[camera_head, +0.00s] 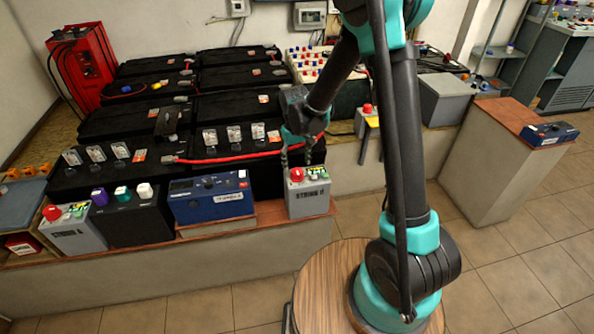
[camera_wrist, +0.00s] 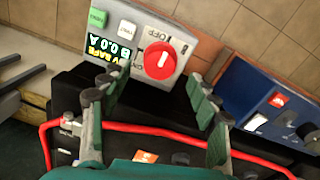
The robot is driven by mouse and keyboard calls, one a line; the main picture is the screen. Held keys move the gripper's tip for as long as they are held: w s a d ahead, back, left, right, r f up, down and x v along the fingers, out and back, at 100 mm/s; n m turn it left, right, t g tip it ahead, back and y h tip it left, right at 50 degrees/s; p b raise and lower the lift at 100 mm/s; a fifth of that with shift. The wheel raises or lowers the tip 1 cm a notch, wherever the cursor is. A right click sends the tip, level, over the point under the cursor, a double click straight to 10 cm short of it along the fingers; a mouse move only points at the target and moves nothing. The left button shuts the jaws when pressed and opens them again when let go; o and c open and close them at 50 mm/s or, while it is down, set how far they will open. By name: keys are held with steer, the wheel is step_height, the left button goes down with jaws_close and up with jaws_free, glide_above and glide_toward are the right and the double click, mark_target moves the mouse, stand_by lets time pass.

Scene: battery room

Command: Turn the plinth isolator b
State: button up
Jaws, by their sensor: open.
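The plinth isolator, a grey box (camera_head: 308,198) lettered STRING and a last character I cannot read surely, stands at the plinth's front edge in the head view. Its round red knob (camera_head: 297,174) is on top. In the wrist view the red knob (camera_wrist: 160,60) has a white mark and sits beside OFF lettering; a lit readout (camera_wrist: 108,52) and a green label (camera_wrist: 97,18) are left of it. My gripper (camera_head: 299,154) is just above the box. In the wrist view my gripper (camera_wrist: 153,86) is open, its fingers apart on either side below the knob, seemingly not touching it.
A blue unit (camera_head: 211,199) stands left of the isolator. Black batteries (camera_head: 240,107) with a red cable (camera_head: 225,157) lie behind. Another grey box (camera_head: 72,236) with a red knob stands far left.

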mark_target(297, 171)
steer(key=shift+f, duration=2.2)
steer(key=shift+c, duration=0.6)
steer(key=c, duration=1)
steer(key=shift+c, duration=0.2)
